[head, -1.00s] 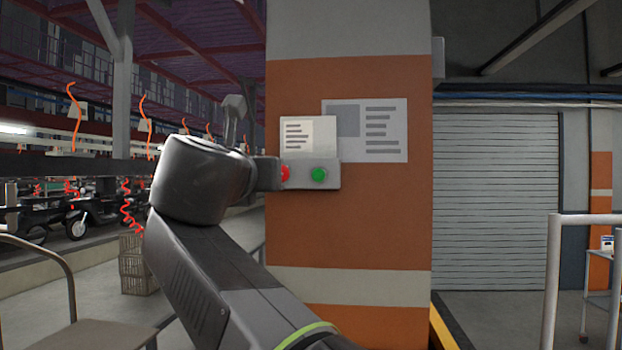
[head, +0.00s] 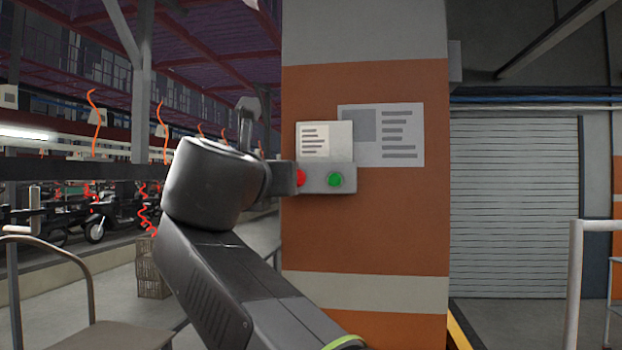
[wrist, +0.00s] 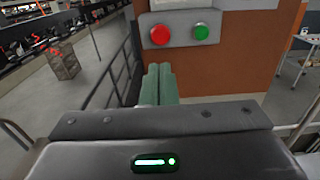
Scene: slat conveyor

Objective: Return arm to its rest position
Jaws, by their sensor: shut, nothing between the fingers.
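My gripper (wrist: 158,72) shows in the wrist view as two greenish fingers pressed together, shut and empty. They point toward the pillar, with their tips just below the red button (wrist: 160,35) in the picture and a visible gap between. The green button (wrist: 201,32) is to the right of the red one on the same grey box. In the head view my bent arm (head: 215,185) stands in front of the pillar's left side.
The orange and grey pillar (head: 365,230) carries the button box (head: 318,178) and two notices. A metal railing (wrist: 118,75) runs left of the pillar. Stacked crates (wrist: 63,62) stand on the floor at the left. A pale handrail (head: 574,270) stands at the right, before a roller shutter (head: 505,200).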

